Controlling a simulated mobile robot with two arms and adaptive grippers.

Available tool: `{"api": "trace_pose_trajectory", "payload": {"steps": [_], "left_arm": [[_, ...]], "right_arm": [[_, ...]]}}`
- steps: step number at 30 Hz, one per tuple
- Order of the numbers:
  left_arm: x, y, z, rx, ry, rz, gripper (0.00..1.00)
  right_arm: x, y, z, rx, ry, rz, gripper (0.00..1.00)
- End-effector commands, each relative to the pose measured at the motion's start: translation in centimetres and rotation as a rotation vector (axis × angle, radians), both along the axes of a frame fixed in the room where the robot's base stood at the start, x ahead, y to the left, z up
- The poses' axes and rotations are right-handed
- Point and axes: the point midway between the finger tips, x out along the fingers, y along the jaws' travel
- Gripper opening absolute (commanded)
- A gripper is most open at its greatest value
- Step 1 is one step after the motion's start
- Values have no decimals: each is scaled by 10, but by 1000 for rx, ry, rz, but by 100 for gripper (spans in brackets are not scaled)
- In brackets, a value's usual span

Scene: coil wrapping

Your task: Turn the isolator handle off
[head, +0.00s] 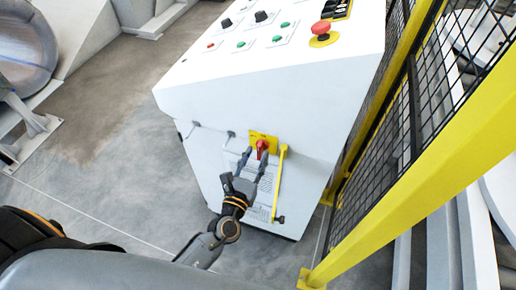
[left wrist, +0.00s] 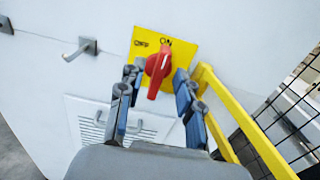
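The red isolator handle (head: 262,145) sits on a yellow plate (head: 254,137) on the front of the white cabinet. In the left wrist view the handle (left wrist: 157,70) points up toward the ON mark, with OFF to its left on the yellow plate (left wrist: 186,50). My left gripper (head: 255,157) is open in front of the handle. In the left wrist view its fingers (left wrist: 156,86) stand on either side of the handle, with gaps that look clear; I cannot tell whether they touch it. My right gripper is not in view.
A yellow bar (head: 279,182) stands out from the cabinet (head: 270,100), just right of the handle. A hook (left wrist: 82,48) is to its left. A yellow-framed mesh fence (head: 415,140) is on the right. Grey floor (head: 110,150) is open on the left.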

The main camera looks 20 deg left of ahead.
Motion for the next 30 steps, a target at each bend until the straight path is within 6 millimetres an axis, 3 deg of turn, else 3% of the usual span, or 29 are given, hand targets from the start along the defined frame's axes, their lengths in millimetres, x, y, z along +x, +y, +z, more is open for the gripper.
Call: {"api": "trace_pose_trajectory", "payload": {"steps": [6,15,16,21,30], "left_arm": [[20,-1,0,1,1,-1,35],[22,-1,-1,0,2,-1,35],[22,-1,-1,0,2,-1,33],[22,-1,-1,0,2,-1,0],[22,-1,-1,-10,1,-1,0]], "right_arm": [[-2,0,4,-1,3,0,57],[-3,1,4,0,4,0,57],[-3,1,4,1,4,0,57],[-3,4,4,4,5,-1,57],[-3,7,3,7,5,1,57]]}}
